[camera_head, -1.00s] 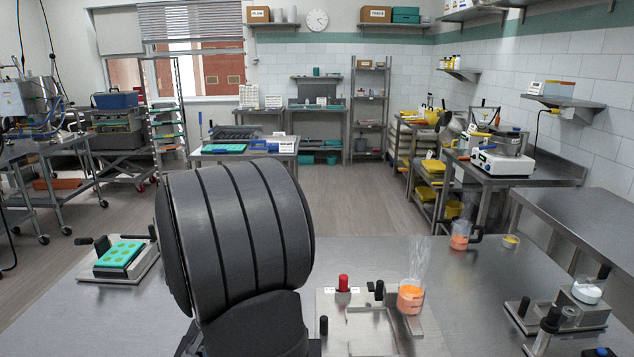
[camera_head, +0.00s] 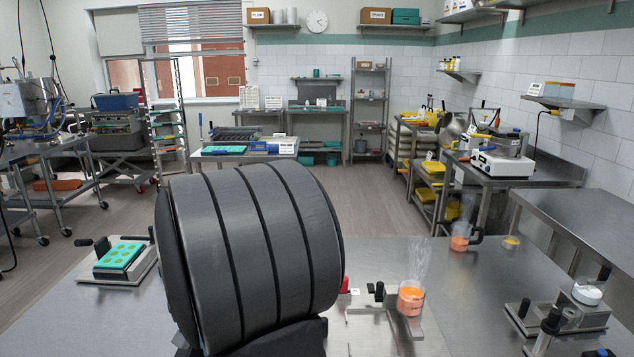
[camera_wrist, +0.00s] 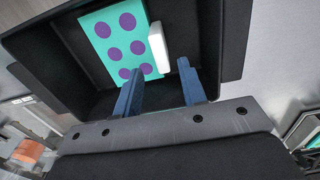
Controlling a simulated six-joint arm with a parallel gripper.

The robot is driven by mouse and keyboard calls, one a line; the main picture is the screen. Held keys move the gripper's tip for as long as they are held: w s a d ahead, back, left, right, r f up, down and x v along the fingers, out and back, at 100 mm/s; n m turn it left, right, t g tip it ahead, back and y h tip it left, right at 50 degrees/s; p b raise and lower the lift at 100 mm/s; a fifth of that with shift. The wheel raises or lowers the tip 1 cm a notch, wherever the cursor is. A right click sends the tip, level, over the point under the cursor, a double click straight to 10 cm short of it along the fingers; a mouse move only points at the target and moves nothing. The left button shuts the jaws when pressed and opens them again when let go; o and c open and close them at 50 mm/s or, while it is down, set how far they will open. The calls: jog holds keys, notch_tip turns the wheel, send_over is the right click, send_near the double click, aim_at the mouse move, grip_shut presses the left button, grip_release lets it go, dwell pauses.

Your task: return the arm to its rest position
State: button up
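My gripper (camera_wrist: 158,72) shows in the wrist view with its two blue fingers apart and nothing between them. Beyond the fingertips is a black open tray (camera_wrist: 70,62) holding a teal mould (camera_wrist: 112,48) with several purple round spots. A white block (camera_wrist: 159,47) lies at the mould's right edge. The gap between fingertips and tray is hard to judge. In the head view my dark arm link fills the lower middle, and the gripper is hidden.
On the steel table, a teal mould on a plate (camera_head: 118,257) stands left. A steaming orange beaker (camera_head: 411,298) stands on a fixture right of my arm, with a red knob (camera_head: 345,285) partly hidden. Another orange beaker (camera_head: 460,238) and a white-filled container (camera_head: 588,291) are farther right.

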notch_tip(320, 180, down, 9)
jog(key=shift+r, duration=0.15)
notch_tip(320, 180, up, 19)
jog(key=w+d+f, duration=0.3)
jog(key=w+d, duration=0.1)
jog(key=d, duration=0.5)
jog(key=w+d+f, duration=0.3)
jog(key=w+d, duration=0.2)
jog(key=d, duration=0.4)
jog(key=w+d+f, duration=0.4)
jog(key=w+d, duration=0.1)
jog(key=d, duration=0.5)
